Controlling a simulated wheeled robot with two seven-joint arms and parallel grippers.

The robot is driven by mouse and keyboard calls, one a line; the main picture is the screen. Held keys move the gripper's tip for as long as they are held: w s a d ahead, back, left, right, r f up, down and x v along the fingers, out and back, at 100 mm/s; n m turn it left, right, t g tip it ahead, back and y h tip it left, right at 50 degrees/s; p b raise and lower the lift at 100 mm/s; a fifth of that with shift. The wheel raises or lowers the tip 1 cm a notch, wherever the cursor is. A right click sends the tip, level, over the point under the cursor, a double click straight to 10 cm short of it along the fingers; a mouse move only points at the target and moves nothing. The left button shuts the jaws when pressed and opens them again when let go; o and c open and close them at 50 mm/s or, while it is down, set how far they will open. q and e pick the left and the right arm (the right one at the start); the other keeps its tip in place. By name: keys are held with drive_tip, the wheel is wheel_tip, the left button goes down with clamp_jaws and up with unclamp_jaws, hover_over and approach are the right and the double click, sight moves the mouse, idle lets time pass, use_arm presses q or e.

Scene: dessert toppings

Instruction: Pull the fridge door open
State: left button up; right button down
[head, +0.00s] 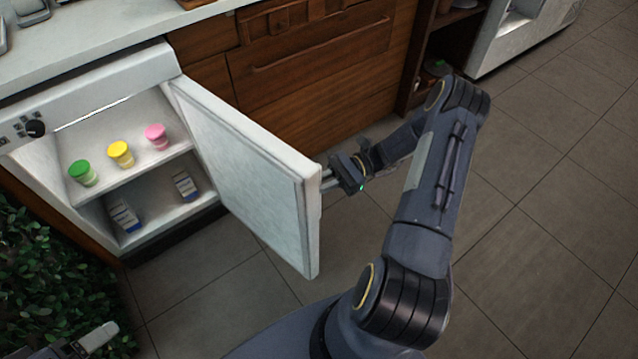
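The white fridge (88,97) stands at the left with its interior in view. Its door (243,178) is swung wide open toward me, hinged on the right side. My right gripper (330,178) is at the outer face of the door near its free edge. Its fingertips are partly hidden by the door, so I cannot tell whether they are closed on a handle. Part of my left gripper (92,340) shows at the bottom left corner, away from the door; its fingers are too cut off to judge.
Green (83,173), yellow (121,154) and pink (157,137) cups stand on the upper shelf. Small boxes (124,216) sit below. A leafy plant (50,275) is at the lower left. Wooden drawers (310,60) stand behind the door. Floor is clear at right.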

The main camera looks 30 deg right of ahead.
drive_tip(key=c, duration=1.5)
unclamp_jaws()
drive_tip(key=shift+o, duration=0.2)
drive_tip(key=d, duration=0.7)
drive_tip(key=shift+s+d, duration=0.35)
drive_tip(key=shift+d, duration=0.05)
